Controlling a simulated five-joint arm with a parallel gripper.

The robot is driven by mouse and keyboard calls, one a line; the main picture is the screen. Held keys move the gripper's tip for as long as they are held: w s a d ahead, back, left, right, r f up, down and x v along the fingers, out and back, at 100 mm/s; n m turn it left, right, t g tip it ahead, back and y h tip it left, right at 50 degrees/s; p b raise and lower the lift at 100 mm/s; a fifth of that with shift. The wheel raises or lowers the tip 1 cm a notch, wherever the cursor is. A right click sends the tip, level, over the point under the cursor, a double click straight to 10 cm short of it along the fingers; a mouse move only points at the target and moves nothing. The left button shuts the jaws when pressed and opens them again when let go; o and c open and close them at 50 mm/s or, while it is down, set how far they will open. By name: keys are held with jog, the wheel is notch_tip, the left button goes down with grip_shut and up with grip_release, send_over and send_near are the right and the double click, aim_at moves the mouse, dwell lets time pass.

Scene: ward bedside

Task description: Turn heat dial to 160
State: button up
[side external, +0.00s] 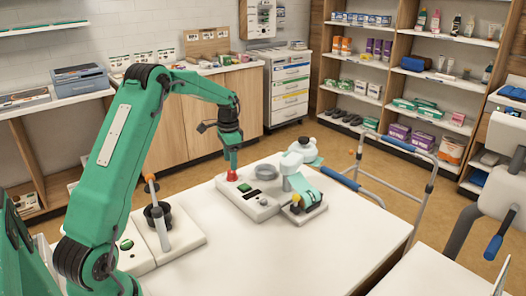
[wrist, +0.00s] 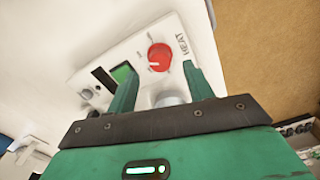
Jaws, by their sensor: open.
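The heat dial (side external: 231,176) is a red round knob on a white device (side external: 262,211) on the table. In the wrist view the dial (wrist: 159,57) has a pale pointer mark and printed marks around it, with the word HEAT beside it. The numbers are too small to read. My gripper (side external: 231,165) points down right over the dial. In the wrist view my gripper's (wrist: 160,72) two green fingers are apart and empty, with the dial just beyond and between their tips. I cannot tell whether they touch it. A green display (wrist: 122,73) sits beside the dial.
A grey round part (side external: 266,172) stands on the device close to the dial. A teal-and-white part (side external: 301,190) is at its right. Another white unit with an orange-tipped lever (side external: 151,180) is on the left. A walker frame (side external: 385,170) stands beyond the table (side external: 340,245).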

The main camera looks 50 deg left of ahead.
jog(key=shift+r, duration=1.6)
jog(key=shift+d, duration=0.1)
jog(key=shift+d+r, duration=0.15)
jog(key=shift+r, duration=0.1)
jog(key=s+d+r+n+t, duration=0.1)
jog(key=s+d+r, duration=0.3)
jog(key=d+r, duration=0.3)
jog(key=s+d+r+t, duration=0.1)
jog(key=s+d+r, duration=0.35)
jog(key=d, duration=0.35)
jog(key=s+d+n+t, duration=0.1)
jog(key=s+d, duration=0.4)
jog(key=s, duration=0.3)
jog(key=s+d+n+t, duration=0.1)
jog(key=s+d+t, duration=0.1)
jog(key=s+d, duration=0.4)
jog(key=shift+s+d+f+t, duration=0.15)
jog(key=shift+s+d+t, duration=0.15)
jog(key=shift+s, duration=1.15)
